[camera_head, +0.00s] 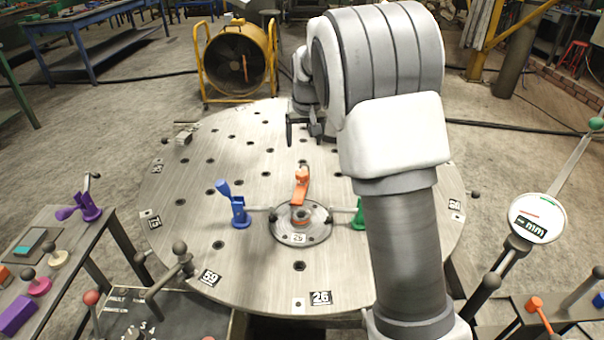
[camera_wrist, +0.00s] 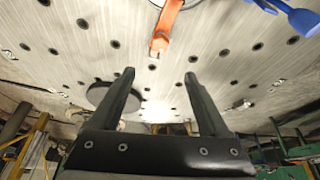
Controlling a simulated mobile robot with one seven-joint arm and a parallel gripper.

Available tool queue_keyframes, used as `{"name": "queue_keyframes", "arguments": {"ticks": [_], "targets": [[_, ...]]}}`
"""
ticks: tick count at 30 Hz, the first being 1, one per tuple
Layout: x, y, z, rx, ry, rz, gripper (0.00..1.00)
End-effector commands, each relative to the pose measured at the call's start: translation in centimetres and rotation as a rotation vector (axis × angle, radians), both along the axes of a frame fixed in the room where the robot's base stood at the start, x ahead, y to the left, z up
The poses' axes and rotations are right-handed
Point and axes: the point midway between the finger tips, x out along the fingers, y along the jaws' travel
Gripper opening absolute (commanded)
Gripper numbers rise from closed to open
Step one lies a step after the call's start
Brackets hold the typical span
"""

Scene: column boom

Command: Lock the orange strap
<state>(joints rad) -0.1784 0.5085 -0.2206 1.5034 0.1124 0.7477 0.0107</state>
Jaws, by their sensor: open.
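The orange strap (camera_head: 301,187) is at the central hub (camera_head: 318,233) of the round metal table, its arm raised or tilted toward the far side. I cannot tell if it is latched. In the wrist view the orange strap (camera_wrist: 166,24) shows at the top middle, beyond the fingertips and apart from them. My gripper (camera_head: 303,130) is over the far part of the table, behind the strap, with part of it hidden by my arm. The wrist view shows my gripper (camera_wrist: 160,76) open, with nothing between its two dark fingers.
A blue strap (camera_head: 238,209) stands left of the hub with its handle tilted up; it also shows in the wrist view (camera_wrist: 292,14). A green strap (camera_head: 359,214) on the right is partly hidden by my arm. The round table (camera_head: 190,225) is otherwise mostly bare, with holes.

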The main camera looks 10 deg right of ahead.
Motion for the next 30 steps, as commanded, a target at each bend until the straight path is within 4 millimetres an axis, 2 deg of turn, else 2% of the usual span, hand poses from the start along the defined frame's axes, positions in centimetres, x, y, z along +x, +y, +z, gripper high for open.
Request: {"name": "queue_keyframes", "arguments": {"ticks": [18,24,30], "targets": [[4.9,-0.4,-12.1,0.0,0.004,-0.004,0.79],[5.9,-0.5,-14.4,0.0,0.002,-0.003,0.79],[6.2,-0.5,-15.1,0.0,0.002,-0.003,0.79]]}}
